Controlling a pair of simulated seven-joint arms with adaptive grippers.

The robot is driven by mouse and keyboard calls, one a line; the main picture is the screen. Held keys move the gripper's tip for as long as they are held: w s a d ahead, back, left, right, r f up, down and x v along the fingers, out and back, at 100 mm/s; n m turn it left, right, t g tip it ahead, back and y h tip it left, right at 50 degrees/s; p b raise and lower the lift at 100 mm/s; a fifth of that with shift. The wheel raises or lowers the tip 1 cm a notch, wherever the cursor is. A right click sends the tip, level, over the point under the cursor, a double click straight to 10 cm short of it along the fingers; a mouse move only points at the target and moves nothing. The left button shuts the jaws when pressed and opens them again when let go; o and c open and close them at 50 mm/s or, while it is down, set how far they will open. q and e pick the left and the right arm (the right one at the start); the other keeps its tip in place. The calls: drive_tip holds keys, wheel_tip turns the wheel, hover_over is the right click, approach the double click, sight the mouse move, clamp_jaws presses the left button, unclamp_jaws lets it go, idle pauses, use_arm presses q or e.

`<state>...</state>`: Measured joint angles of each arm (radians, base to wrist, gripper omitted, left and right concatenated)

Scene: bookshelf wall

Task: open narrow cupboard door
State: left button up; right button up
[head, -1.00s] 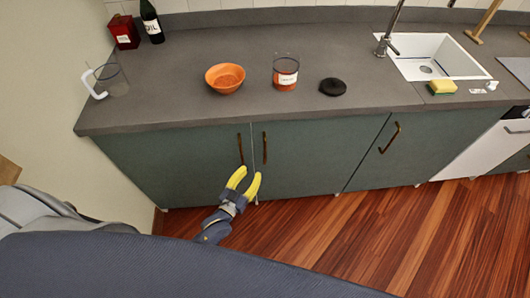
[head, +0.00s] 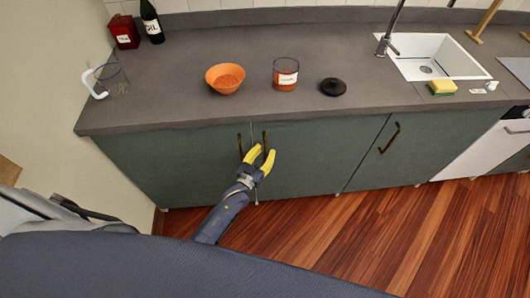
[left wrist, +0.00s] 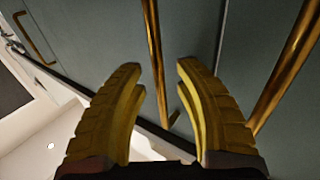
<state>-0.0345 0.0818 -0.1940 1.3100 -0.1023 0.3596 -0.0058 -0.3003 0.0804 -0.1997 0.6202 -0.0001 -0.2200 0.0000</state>
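Green cupboard doors line the front below the counter, all shut. The left door (head: 180,165) and the middle door (head: 315,160) meet at a seam, each with an upright bronze handle beside it. A right door (head: 430,145) has a slanted handle (head: 390,137). My left gripper (head: 262,155), with yellow fingers, is open in front of the middle door's handle (head: 265,140). In the left wrist view, that handle (left wrist: 154,50) appears between the open fingertips (left wrist: 160,70); contact cannot be told. The left door's handle (left wrist: 288,68) shows at right. My right gripper is not in view.
The counter (head: 180,85) overhangs the doors. It holds an orange bowl (head: 225,78), a glass jar (head: 286,75), a black lid (head: 333,87) and a sponge (head: 442,88) by the sink (head: 440,55). The wooden floor (head: 350,225) in front is clear.

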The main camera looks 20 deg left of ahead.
use_arm(q)
clamp_jaws()
idle(0.3)
